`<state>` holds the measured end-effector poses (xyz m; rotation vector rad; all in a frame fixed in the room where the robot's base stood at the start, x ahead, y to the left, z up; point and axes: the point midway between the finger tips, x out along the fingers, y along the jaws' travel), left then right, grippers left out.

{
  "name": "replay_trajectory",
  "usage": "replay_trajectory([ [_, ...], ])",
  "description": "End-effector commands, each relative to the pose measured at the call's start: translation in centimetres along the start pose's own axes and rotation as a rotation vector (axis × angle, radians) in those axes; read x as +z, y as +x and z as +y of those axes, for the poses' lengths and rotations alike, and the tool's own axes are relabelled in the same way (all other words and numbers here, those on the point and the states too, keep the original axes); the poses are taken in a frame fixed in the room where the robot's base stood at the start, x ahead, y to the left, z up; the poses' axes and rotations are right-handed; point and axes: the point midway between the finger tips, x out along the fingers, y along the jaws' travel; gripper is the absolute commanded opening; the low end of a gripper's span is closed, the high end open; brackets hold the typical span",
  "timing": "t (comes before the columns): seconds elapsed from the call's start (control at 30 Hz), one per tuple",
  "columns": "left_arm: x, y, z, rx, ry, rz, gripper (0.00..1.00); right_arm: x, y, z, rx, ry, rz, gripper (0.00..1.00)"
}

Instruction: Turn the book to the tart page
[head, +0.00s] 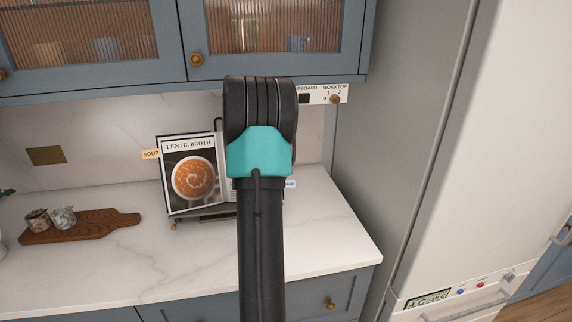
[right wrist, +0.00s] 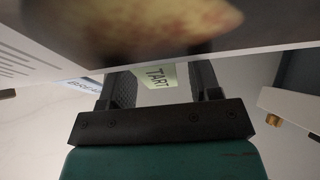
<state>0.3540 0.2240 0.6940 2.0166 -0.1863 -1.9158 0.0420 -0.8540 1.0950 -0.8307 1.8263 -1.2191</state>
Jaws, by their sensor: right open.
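The book stands open and tilted back on a stand on the worktop. Its left page (head: 192,172) reads LENTIL BROTH over a picture of an orange soup bowl; my right arm hides most of the right page. In the right wrist view a page (right wrist: 280,25) with a blurred tan food picture spans the top. A pale green TART tab (right wrist: 156,76) sticks out from its edge. My right gripper (right wrist: 163,86) is open, with a finger on each side of the tab. A blue tab (right wrist: 82,86) lies left of the fingers. My left gripper is not in view.
An orange-toned SOUP tab (head: 150,155) sticks out at the book's left. A wooden board (head: 95,227) with two small pots lies left on the worktop (head: 330,240). Wall cupboards (head: 90,85) hang above, and a tall fridge (head: 470,180) stands right.

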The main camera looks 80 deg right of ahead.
Motion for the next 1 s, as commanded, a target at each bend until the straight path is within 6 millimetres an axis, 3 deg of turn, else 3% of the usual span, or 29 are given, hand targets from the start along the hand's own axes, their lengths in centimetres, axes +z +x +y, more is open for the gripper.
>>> replay_trajectory([
  [0.3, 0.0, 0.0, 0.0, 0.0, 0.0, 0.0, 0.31, 0.0, 0.2, 0.0, 0.0, 0.001, 0.001, 0.57],
  [0.7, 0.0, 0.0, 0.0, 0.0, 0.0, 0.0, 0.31, 0.0, 0.2, 0.0, 0.0, 0.001, 0.0, 0.19],
  [1.0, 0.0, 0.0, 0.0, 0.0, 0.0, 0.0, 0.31, -1.2, 0.4, 0.1, 0.004, 0.004, 0.034, 0.19],
])
